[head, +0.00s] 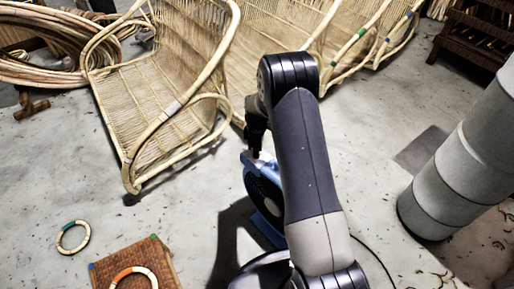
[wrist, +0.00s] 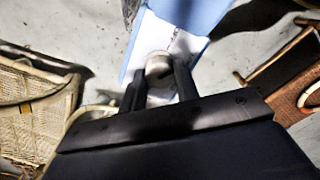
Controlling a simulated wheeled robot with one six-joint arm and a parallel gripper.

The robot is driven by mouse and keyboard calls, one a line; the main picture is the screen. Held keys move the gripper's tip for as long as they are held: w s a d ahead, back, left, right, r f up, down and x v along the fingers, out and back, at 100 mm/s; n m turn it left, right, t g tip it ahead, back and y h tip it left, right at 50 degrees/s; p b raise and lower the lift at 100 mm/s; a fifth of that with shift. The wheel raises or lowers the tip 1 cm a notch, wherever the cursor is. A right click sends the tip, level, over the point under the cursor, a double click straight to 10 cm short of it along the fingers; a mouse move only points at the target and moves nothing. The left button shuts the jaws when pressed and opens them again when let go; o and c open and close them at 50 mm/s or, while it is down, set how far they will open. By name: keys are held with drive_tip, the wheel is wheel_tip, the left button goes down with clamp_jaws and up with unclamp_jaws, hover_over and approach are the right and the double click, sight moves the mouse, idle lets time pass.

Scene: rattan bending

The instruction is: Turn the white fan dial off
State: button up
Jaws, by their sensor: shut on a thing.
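The blue fan (head: 265,186) stands on the concrete floor, partly hidden behind my arm in the head view. In the wrist view its blue casing (wrist: 197,12) has a pale top panel (wrist: 183,43) with small marks. The round whitish dial (wrist: 158,63) sits on that panel. My gripper (wrist: 156,76) has one finger on each side of the dial and is shut on it. In the head view my gripper (head: 254,143) points down at the top of the fan. The dial is hidden there, and its setting cannot be read.
Rattan chairs (head: 160,85) stand behind and left of the fan. A woven box (head: 135,262) with a ring (head: 134,272) on it and another ring (head: 73,237) on the floor are at lower left. A grey cylinder (head: 455,170) stands right, with bare floor before it.

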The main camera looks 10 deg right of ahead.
drive_tip(key=n, duration=0.7)
idle(0.5)
drive_tip(key=o, duration=1)
wheel_tip(320, 180, up, 11)
drive_tip(key=p, duration=0.3)
drive_tip(key=shift+f, duration=0.1)
drive_tip(key=shift+f, duration=0.1)
